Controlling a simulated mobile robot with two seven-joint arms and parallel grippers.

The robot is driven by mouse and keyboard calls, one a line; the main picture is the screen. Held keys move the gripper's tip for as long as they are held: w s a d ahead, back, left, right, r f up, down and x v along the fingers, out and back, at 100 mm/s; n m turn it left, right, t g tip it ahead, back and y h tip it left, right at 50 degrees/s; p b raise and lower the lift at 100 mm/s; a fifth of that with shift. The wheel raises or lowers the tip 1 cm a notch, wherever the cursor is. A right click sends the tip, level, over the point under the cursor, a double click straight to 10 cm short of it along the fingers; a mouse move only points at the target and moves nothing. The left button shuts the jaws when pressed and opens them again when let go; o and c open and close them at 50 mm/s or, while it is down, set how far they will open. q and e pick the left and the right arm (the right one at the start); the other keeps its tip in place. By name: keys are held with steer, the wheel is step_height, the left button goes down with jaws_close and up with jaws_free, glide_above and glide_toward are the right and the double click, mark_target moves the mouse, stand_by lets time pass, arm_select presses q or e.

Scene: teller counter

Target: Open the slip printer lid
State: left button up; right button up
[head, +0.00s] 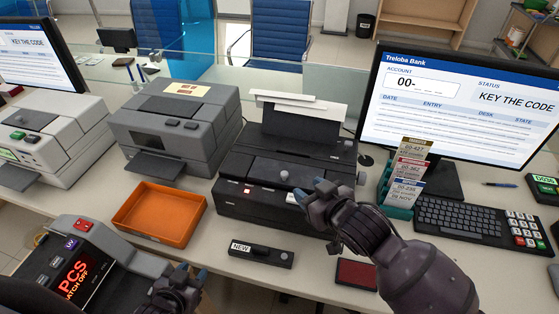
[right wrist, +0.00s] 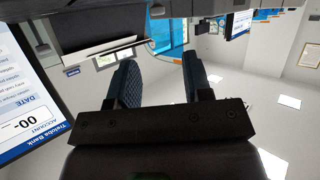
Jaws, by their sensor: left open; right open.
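The black slip printer (head: 262,200) stands in the middle of the counter with white paper standing up at its back. Its dark lid (head: 255,172) looks closed and has a small grey knob (head: 284,176) near its front edge. My right gripper (head: 318,192) is open and empty, just right of the knob and apart from it, over the printer's front right. It also shows in the right wrist view (right wrist: 160,82), its fingers apart with nothing between them. My left gripper (head: 188,276) is open low at the front, left of the printer.
An orange tray (head: 160,210) and a grey machine (head: 175,125) are left of the printer. A small black box marked NEW (head: 262,256) lies in front. A card rack (head: 402,190), keyboard (head: 460,220) and monitor (head: 455,110) stand at right.

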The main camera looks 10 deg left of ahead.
mark_target(285, 174)
steer(key=shift+m, duration=0.4)
steer(key=shift+f+b+x, duration=0.2)
steer(key=shift+b+x, duration=0.05)
steer(key=shift+x, duration=2.45)
steer(key=shift+f+b+x, duration=0.15)
steer(key=shift+b+x, duration=0.05)
steer(key=shift+x, duration=2.45)
steer(key=shift+d, duration=0.15)
jaws_close()
